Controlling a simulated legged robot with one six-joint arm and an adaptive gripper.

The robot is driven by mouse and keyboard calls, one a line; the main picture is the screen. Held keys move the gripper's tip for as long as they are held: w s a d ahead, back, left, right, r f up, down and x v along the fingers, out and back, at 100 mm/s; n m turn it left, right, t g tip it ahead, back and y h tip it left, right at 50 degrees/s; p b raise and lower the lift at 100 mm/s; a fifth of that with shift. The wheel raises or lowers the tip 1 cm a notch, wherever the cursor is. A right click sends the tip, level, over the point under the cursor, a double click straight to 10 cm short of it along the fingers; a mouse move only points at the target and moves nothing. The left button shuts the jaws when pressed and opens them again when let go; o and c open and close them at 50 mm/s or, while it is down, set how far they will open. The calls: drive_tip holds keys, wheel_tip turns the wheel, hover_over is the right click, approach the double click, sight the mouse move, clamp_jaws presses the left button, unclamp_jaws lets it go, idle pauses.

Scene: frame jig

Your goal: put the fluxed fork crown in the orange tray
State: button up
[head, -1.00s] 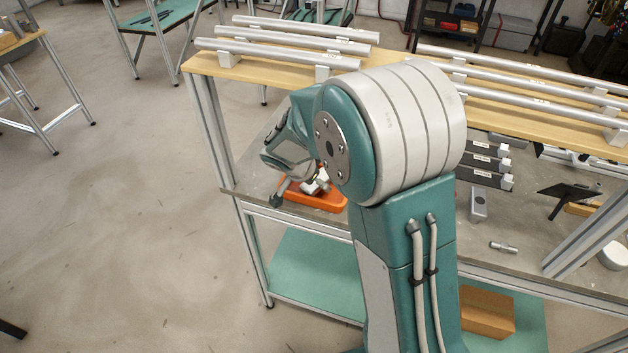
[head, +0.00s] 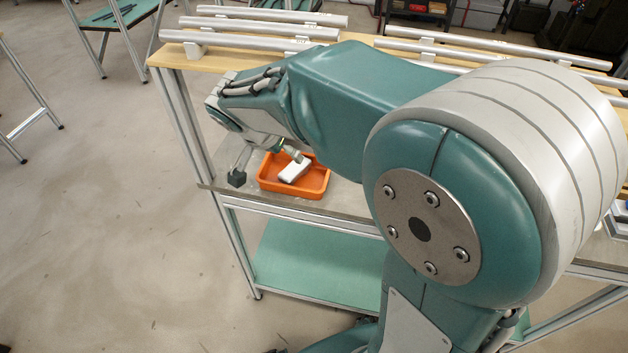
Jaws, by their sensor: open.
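The orange tray (head: 266,186) stands on the grey lower shelf of the jig bench, near its left front corner. A pale silver block, which looks like the fork crown (head: 294,172), lies tilted inside it. My gripper (head: 263,167) is open at the tray's left and back side. One dark-tipped finger hangs outside the tray's left wall. A grey round part meets the block's upper end; I cannot tell whether it is my other finger or part of the crown. Contact there is unclear, and flux is too small to see.
Silver tubes (head: 265,20) lie on supports along the wooden top shelf (head: 172,55) behind the tray. A bench post (head: 190,120) rises left of my gripper. A green bottom shelf (head: 310,262) lies below. Open floor is at the left. My arm hides most of the right side.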

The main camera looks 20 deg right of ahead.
drive_tip(key=s+d+r+n+t+y, duration=0.1)
drive_tip(key=s+n, duration=0.4)
drive_tip(key=s, duration=0.5)
drive_tip(key=s+d+r+n+t+y, duration=0.1)
drive_tip(key=s+d+r+n+y, duration=0.2)
drive_tip(key=s, duration=0.6)
drive_tip(key=shift+s+r+n, duration=0.35)
drive_tip(key=shift+r+n, duration=0.3)
drive_tip(key=shift+n, duration=0.25)
